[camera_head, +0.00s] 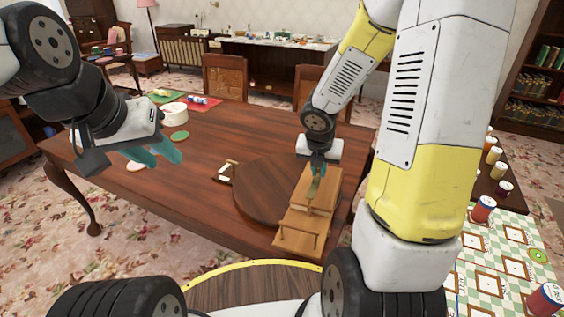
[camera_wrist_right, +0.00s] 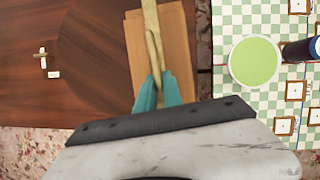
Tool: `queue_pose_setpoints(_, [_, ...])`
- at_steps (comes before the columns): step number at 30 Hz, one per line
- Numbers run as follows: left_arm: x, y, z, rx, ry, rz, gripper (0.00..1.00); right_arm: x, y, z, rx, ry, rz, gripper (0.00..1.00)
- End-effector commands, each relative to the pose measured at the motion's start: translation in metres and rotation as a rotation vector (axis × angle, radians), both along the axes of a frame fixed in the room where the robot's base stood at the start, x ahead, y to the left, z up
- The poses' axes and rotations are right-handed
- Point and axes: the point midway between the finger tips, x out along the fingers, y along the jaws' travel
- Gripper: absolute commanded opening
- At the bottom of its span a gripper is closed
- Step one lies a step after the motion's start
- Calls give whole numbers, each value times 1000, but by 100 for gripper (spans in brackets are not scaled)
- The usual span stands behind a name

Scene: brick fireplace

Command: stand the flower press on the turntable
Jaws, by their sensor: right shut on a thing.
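The flower press (camera_head: 315,197), a light wooden piece with stacked boards and a crossbar, is at the right part of the dark round turntable (camera_head: 255,187). It overlaps the disc in the head view; I cannot tell whether it touches it. My right gripper (camera_head: 317,170) is shut on the press's upper part from above. In the right wrist view my right gripper's teal fingers (camera_wrist_right: 157,88) close on a narrow bar over the press board (camera_wrist_right: 177,45), with the turntable (camera_wrist_right: 100,45) to its left. My left gripper (camera_head: 158,153) is open and empty over the table's left side.
A small wood-and-white item (camera_head: 226,171) lies left of the turntable. A green-checked surface (camera_head: 480,270) with cans lies at right. The table's front left (camera_head: 190,200) is clear.

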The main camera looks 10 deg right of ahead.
Motion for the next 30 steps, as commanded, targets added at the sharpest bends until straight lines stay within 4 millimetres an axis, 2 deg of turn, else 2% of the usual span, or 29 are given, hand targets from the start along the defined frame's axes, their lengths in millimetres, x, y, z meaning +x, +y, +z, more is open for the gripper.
queue_pose_setpoints(8, [0,0,0,0,-1,0,34,24,21,-2,1,-3,5,0])
queue_pose_setpoints(21, [0,0,0,0,0,0,34,97,82,-11,1,-4,3,0])
queue_pose_setpoints(25, [0,0,0,0,0,0,34,111,93,-13,2,-3,1,0])
queue_pose_setpoints(30, [0,0,0,0,0,0,34,117,98,-13,0,-3,1,0])
